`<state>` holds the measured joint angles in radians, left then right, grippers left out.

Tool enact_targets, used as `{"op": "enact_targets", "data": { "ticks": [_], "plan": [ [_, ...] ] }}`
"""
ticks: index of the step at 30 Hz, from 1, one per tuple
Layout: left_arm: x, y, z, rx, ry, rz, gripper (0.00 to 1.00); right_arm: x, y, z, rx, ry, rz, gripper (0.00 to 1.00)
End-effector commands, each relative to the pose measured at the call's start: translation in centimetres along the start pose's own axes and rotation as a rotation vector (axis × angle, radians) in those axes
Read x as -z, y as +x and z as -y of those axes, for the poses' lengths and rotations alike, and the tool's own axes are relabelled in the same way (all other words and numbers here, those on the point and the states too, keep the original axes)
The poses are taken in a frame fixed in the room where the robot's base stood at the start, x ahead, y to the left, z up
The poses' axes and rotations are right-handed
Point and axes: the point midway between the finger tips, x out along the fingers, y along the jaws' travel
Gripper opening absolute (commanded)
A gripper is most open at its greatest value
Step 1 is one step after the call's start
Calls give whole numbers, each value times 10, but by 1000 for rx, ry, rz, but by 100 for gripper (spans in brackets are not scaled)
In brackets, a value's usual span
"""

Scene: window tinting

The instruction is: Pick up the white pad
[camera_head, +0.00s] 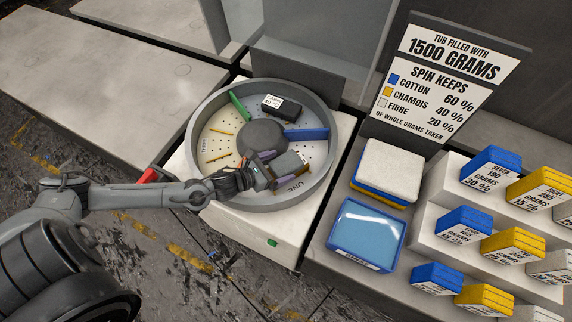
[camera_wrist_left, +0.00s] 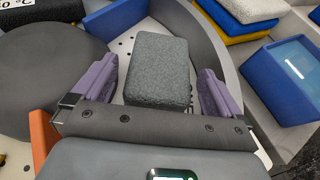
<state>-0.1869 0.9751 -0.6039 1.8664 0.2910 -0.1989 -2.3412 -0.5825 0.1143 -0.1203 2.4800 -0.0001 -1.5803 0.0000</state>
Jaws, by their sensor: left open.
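The white pad (camera_head: 392,163) lies on top of a stack with a blue and a yellow pad, on the grey counter right of the round tub (camera_head: 333,140). In the left wrist view the white pad (camera_wrist_left: 250,8) is at the top right, partly cut off. My left gripper (camera_head: 267,171) is down inside the tub, left of the stack and away from it. In the left wrist view its purple fingers (camera_wrist_left: 160,85) stand open on either side of a grey block (camera_wrist_left: 157,66); a small gap shows at each side. My right gripper is not in view.
A blue tray of light blue liquid (camera_head: 367,232) stands in front of the stack. Stepped shelves with labelled blue, yellow and white packs (camera_head: 465,222) are at the right. A sign (camera_head: 440,75) stands behind. Blue (camera_head: 307,134) and green dividers and a dark labelled block (camera_head: 281,106) are in the tub.

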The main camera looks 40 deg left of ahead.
Motion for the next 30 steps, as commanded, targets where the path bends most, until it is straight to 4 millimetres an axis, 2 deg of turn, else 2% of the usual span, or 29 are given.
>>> {"op": "enact_targets", "data": {
  "ticks": [3,6,14,17,25,30],
  "plan": [
    [0,15,0,-1,-1,2,100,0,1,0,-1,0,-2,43],
    [0,21,1,1,0,0,100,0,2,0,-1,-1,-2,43],
    [0,23,0,1,1,-1,100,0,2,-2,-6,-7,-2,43],
    [0,23,0,1,1,0,88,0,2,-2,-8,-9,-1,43],
    [0,23,0,1,1,0,46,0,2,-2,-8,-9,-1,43],
    [0,23,0,1,1,1,45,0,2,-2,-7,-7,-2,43]
  ]
}}
